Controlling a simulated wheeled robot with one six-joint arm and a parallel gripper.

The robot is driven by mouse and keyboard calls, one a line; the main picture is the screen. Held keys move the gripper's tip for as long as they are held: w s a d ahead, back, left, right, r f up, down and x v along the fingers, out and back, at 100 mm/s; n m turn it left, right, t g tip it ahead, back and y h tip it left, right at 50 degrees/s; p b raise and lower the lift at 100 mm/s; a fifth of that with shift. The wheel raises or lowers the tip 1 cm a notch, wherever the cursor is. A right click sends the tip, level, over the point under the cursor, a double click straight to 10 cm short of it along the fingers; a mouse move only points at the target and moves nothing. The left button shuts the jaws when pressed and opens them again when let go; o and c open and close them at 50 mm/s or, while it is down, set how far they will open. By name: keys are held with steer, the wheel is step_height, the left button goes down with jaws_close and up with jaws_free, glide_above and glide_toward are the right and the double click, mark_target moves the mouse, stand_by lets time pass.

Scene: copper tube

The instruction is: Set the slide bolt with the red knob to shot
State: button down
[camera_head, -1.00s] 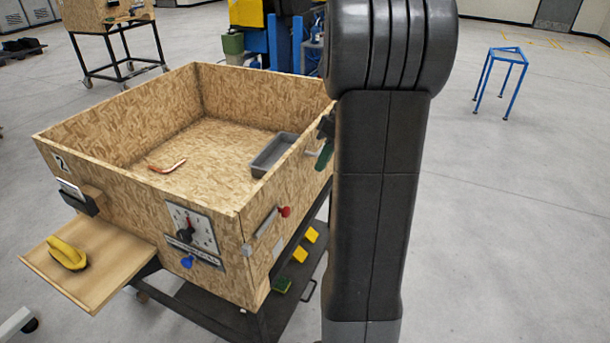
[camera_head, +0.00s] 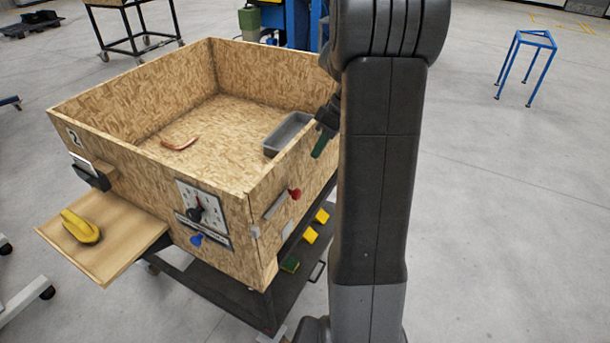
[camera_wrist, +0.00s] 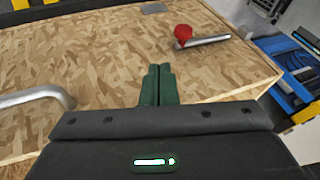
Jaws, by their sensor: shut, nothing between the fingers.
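The slide bolt's red knob (camera_head: 294,194) sits on the right outer wall of the chipboard box, at the far end of its pale metal bar (camera_head: 276,206). In the wrist view the red knob (camera_wrist: 183,34) stands on the metal bar (camera_wrist: 208,41), ahead and slightly right of my fingers. My gripper (camera_head: 320,147) is beside the same wall in the head view, beyond the knob and partly hidden by my arm. In the wrist view my gripper's green fingers (camera_wrist: 159,82) are together and empty, apart from the knob.
The box holds a grey tray (camera_head: 288,134) and a bent copper tube (camera_head: 180,144). A dial plate (camera_head: 205,213) with a blue knob (camera_head: 197,239) is on the front wall. A yellow item (camera_head: 80,227) lies on a side shelf. A grey curved handle (camera_wrist: 35,97) is left of my fingers.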

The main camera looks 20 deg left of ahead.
mark_target(296, 194)
steer(key=s+a+f+p, duration=0.1)
steer(key=s+a+f, duration=0.1)
steer(key=s+f, duration=0.2)
step_height(296, 194, down, 2)
steer(key=shift+s+f, duration=0.2)
steer(key=shift+s, duration=0.15)
steer(key=shift+s+a, duration=0.1)
